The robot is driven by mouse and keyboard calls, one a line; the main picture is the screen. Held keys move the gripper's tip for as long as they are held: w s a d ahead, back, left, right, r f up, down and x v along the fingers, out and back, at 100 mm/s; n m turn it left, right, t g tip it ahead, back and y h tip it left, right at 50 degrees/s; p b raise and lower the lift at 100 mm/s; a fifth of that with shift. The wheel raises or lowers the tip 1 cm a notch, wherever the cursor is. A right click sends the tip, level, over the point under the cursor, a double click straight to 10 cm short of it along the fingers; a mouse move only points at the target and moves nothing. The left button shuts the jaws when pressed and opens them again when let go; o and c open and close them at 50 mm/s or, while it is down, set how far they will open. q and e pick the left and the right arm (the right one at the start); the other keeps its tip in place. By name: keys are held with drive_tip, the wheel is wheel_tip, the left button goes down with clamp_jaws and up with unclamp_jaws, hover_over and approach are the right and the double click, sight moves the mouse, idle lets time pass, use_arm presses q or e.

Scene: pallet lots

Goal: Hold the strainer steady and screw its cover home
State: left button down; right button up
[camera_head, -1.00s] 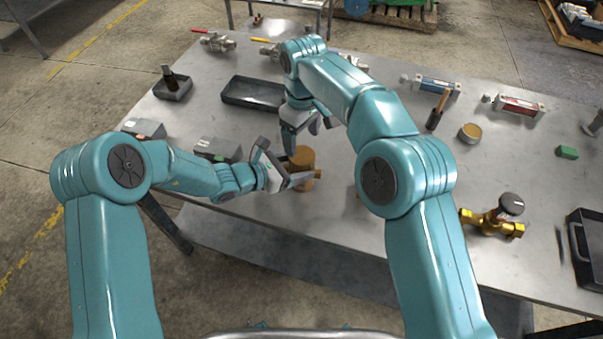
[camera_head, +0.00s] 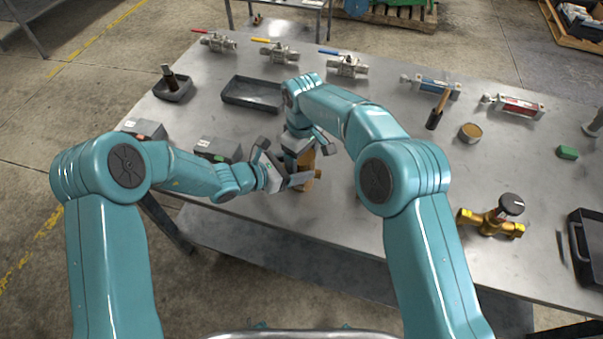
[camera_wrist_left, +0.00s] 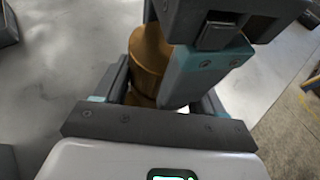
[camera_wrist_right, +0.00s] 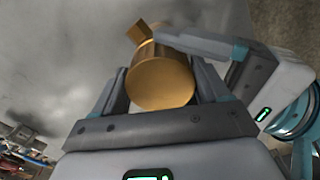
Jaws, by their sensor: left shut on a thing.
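The brass strainer (camera_head: 308,161) stands near the table's front edge. My left gripper (camera_head: 294,176) is shut on its body from the left; its finger also shows in the right wrist view (camera_wrist_right: 200,43). My right gripper (camera_head: 303,155) points down over the strainer from above. In the right wrist view its fingers stand apart on both sides of a round brass top (camera_wrist_right: 160,84), close to its sides; I see no clear grip. I cannot make out a seam between cover and body. In the left wrist view my right gripper partly hides the brass cylinder (camera_wrist_left: 150,48).
Grey boxes (camera_head: 217,149) stand left of the grippers. A dark tray (camera_head: 252,93) and ball valves (camera_head: 345,66) lie behind. A brass valve with a black knob (camera_head: 493,217) and a black case (camera_head: 585,240) are at right. The table between is mostly clear.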

drive_tip(key=c, duration=0.6)
drive_tip(key=m, duration=0.7)
drive_tip(key=o, duration=1.2)
drive_tip(key=shift+c, duration=0.2)
drive_tip(key=shift+r, duration=2.3)
drive_tip(key=shift+c, duration=0.3)
